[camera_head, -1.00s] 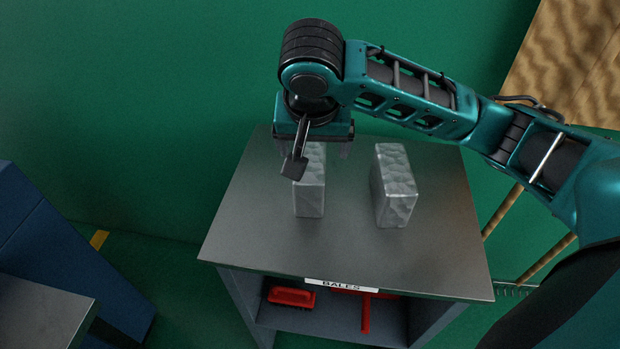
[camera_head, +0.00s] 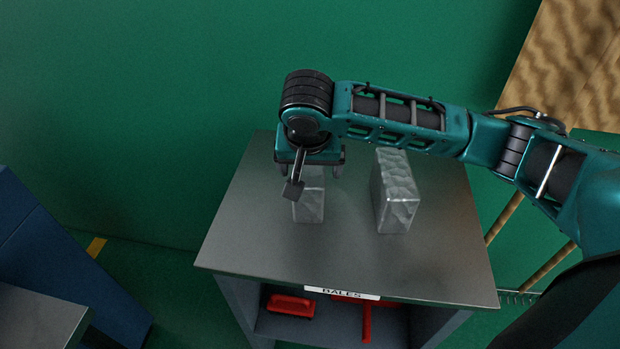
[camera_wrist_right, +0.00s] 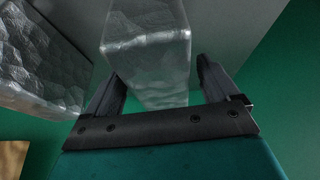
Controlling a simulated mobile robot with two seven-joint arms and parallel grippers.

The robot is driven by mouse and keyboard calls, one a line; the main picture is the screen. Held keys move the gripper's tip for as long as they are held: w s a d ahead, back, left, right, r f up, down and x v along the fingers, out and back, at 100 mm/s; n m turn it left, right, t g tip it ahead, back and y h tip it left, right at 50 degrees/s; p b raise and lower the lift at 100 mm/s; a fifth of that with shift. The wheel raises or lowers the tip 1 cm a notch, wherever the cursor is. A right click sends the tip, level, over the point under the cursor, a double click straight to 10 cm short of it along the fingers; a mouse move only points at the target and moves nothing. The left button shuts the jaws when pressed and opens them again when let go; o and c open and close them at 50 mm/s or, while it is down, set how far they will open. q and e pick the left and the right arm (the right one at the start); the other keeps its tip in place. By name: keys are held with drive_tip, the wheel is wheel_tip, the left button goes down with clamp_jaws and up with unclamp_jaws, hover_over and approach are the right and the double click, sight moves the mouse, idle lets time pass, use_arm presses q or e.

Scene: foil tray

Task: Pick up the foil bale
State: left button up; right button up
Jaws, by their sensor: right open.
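Two silver foil bales stand upright on the grey bench top. The left bale (camera_head: 308,206) is under my right gripper (camera_head: 311,170), which hides its upper part in the head view. The right bale (camera_head: 396,192) stands clear of the gripper. In the wrist view the left bale (camera_wrist_right: 150,50) shows between the two open fingers of my right gripper (camera_wrist_right: 160,80), with the fingers on either side of its near end. I cannot tell whether either finger touches it. The other bale (camera_wrist_right: 40,62) is left of the fingers there. My left gripper is out of view.
The bench (camera_head: 260,245) carries a label reading BALES (camera_head: 342,293) and has red items (camera_head: 291,305) on the shelf below. A green wall (camera_head: 150,100) stands behind. A blue unit (camera_head: 50,260) is at left. The bench top is bare around the bales.

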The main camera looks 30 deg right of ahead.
drive_tip(key=shift+f+p, duration=0.25)
drive_tip(key=shift+p, duration=0.25)
idle(0.4)
drive_tip(key=c, duration=1.2)
drive_tip(key=shift+c, duration=0.2)
